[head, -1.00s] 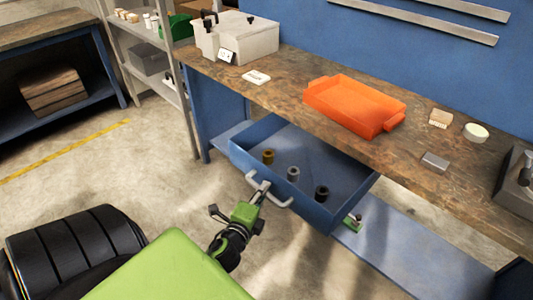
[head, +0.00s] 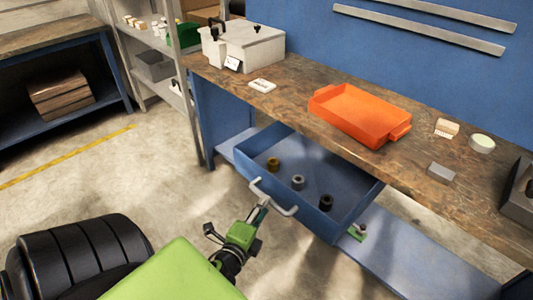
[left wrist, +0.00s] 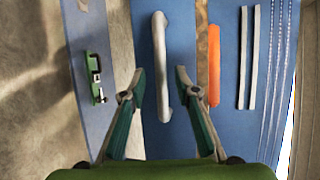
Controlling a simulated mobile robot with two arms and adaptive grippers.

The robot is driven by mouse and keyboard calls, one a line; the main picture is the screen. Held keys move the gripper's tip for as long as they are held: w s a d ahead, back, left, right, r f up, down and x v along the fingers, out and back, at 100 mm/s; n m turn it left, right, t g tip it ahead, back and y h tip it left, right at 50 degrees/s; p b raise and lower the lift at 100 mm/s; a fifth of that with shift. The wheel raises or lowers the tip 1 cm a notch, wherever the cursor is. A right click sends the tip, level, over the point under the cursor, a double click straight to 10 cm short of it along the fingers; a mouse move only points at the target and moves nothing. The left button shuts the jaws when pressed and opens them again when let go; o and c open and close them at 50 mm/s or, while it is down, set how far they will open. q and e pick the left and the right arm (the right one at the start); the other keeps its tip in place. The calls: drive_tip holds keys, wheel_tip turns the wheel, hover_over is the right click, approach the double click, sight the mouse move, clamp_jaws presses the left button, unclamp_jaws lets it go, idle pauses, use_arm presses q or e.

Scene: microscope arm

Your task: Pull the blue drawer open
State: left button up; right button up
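The blue drawer (head: 335,212) stands pulled out from under the workbench in the head view, its inside showing from above. Its pale bar handle (head: 274,200) is on the front and also shows in the left wrist view (left wrist: 161,60). My left gripper (head: 264,203) is at the handle's front. In the left wrist view its two fingers (left wrist: 156,88) are spread apart, with the handle seen between them. The right finger looks close to the handle; I cannot tell whether it touches. My right gripper is not in view.
Several small round parts (head: 298,182) stand in the drawer. The wooden bench top (head: 300,98) holds an orange tray (head: 350,118), a light grey box (head: 245,45) and small items. A blue lower shelf (head: 420,255) lies right of the drawer. Floor in front is clear.

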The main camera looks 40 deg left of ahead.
use_arm(q)
drive_tip(key=shift+v, duration=1.55)
